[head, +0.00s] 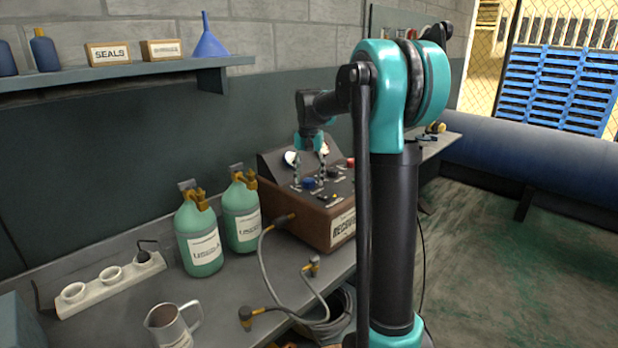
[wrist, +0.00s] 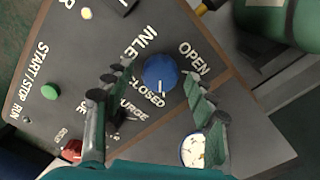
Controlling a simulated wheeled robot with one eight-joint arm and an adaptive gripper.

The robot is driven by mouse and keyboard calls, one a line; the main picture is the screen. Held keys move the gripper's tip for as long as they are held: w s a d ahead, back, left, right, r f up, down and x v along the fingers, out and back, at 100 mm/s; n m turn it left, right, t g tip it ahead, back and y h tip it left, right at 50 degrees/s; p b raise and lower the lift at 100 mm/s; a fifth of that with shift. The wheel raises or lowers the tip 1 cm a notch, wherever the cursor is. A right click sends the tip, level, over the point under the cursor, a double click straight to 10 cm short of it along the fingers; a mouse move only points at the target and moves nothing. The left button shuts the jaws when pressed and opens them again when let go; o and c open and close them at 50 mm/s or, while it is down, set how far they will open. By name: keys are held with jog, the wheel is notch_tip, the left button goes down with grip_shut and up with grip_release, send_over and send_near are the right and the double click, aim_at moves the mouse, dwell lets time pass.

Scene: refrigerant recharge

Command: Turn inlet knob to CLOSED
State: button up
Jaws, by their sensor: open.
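The blue inlet knob (wrist: 158,70) sits on the dark panel in the wrist view, by the words INLET, OPEN and CLOSED. The white line on the knob points down in that view, near the end of the word CLOSED. In the head view the knob (head: 309,183) shows on the recharge machine (head: 318,220). My gripper (wrist: 158,78) is open, its fingers on either side of the knob with visible gaps. In the head view my gripper (head: 310,177) points down over the panel. Whether the fingertips reach down to knob height is unclear.
The panel also has a green button (wrist: 49,92), a red control (wrist: 72,150) and a round white gauge (wrist: 194,151). Green bottles (head: 241,212) and a hose (head: 290,310) are left of and below the machine on the bench. A metal jug (head: 172,328) stands near the front.

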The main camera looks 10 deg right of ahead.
aim_at(309, 179)
notch_tip(309, 179, up, 12)
dwell(0.6)
